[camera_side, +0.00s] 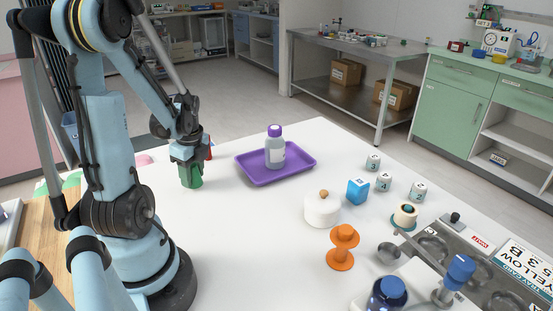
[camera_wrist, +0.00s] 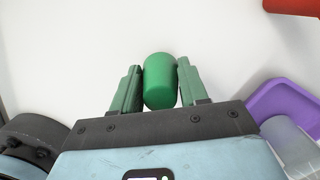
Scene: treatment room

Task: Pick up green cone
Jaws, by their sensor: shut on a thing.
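The green cone (camera_wrist: 160,82) is between the two finger pads of my gripper (camera_wrist: 155,88) in the wrist view. It looks like a smooth green piece with a rounded outline, and no pointed tip shows. In the side view my gripper (camera_side: 191,174) points down at the left part of the white table, shut on the green piece. There its green fingers and the piece are hard to tell apart. I cannot tell whether the bottom of the piece touches the table.
A purple tray (camera_side: 248,172) holding a purple-capped bottle (camera_side: 275,150) is right of my gripper. A red thing (camera_side: 209,152) is partly hidden behind the gripper. A white lidded pot (camera_side: 321,212), blue cube (camera_side: 357,191) and orange spool-shaped piece (camera_side: 342,248) stand farther right. The table's middle front is clear.

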